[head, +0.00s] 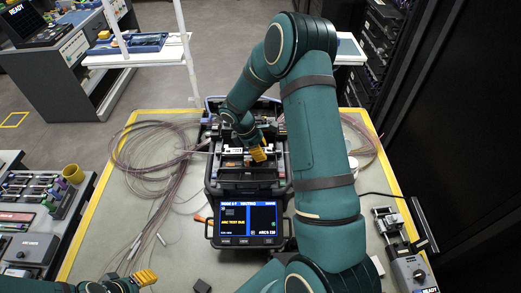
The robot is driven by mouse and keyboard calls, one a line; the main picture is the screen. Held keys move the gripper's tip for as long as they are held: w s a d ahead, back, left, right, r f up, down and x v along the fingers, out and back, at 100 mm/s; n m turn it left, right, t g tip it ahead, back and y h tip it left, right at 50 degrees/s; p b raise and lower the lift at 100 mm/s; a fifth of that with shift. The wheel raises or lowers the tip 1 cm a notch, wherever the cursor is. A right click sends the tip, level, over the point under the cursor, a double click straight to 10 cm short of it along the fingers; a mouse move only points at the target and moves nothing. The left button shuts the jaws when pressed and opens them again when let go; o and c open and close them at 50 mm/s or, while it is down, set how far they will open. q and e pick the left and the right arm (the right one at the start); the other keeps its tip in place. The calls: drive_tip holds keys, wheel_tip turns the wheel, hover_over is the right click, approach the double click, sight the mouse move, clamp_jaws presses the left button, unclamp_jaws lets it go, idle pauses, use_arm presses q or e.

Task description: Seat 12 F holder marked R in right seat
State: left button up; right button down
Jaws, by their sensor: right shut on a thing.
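The fusion splicer (212,178) stands at the middle of the table with its lid up and its screen facing me. My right gripper (258,154) reaches down over the splicer's open working area, at the right of its middle. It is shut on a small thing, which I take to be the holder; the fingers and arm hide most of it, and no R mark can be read. The right seat is also largely hidden under the gripper. My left gripper (146,277) is low at the bottom left, apart from the splicer; its finger gap cannot be made out.
Coiled fibre cables (140,150) lie left of the splicer, with loose ends running forward. More cable (365,140) lies at the right. A small device with a lever (408,270) stands at the right front.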

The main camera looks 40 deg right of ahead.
drive_tip(key=shift+f, duration=0.1)
drive_tip(key=c, duration=0.6)
unclamp_jaws()
drive_tip(key=v, duration=1.2)
drive_tip(key=shift+s, duration=0.1)
